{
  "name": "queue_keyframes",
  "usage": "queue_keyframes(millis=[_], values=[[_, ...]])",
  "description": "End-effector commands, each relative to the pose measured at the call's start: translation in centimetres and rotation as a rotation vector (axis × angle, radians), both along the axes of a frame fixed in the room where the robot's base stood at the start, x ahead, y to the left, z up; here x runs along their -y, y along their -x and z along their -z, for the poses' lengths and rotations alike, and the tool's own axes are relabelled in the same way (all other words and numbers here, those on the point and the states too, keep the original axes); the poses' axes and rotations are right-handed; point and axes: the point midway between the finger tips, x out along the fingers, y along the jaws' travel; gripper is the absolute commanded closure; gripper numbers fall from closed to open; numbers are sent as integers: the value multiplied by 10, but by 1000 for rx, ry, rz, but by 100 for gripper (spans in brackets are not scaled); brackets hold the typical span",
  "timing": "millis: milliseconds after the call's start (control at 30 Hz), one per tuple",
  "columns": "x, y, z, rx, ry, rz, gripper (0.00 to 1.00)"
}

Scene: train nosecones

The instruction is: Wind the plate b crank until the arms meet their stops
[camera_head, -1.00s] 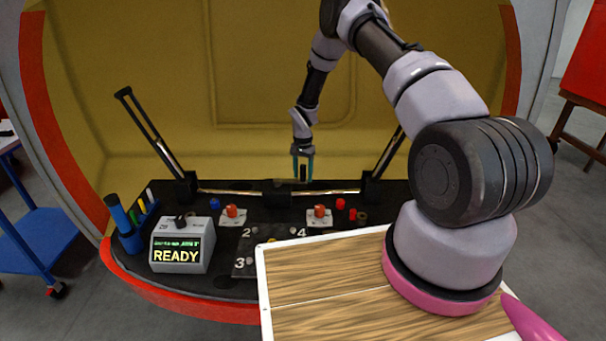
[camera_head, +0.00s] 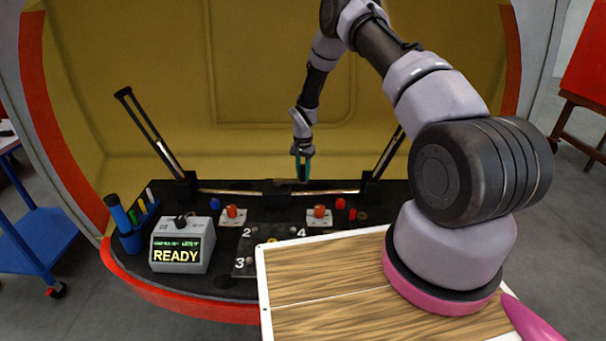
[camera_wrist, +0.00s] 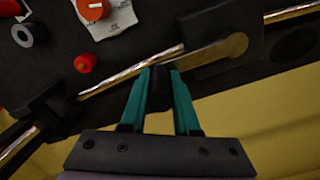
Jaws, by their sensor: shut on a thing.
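My gripper (camera_head: 303,180) is at the middle of the dark desk's back edge. In the wrist view its teal fingers (camera_wrist: 160,76) are shut on the dark handle of the crank. The crank's brass arm (camera_wrist: 220,49) runs from that handle to a rounded end on a black block. A metal shaft (camera_head: 230,191) runs left and right of the block. The left arm (camera_head: 148,130) and right arm (camera_head: 390,152) are black, rise from the shaft's end blocks and lean outward. Their stops cannot be made out. The plate b marking is not legible.
A grey box (camera_head: 181,247) reads READY at the left, beside a blue cylinder (camera_head: 118,213). Orange knobs on white cards (camera_head: 233,217), small red and blue pieces and a numbered dark plate (camera_head: 245,262) lie in front. A wooden board (camera_head: 325,270) fills the near right.

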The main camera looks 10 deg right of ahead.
Motion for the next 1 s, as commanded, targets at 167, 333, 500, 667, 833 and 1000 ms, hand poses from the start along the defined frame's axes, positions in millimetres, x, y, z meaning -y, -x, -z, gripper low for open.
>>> queue_keyframes(millis=[167,333,500,667,833,1000], values=[[0,0,-1,1,-1,0,100],[0,0,-1,1,-1,0,100],[0,0,-1,1,-1,0,100],[0,-1,-1,1,0,0,100],[0,0,-1,1,0,3,100],[-1,3,-1,1,0,32,100]])
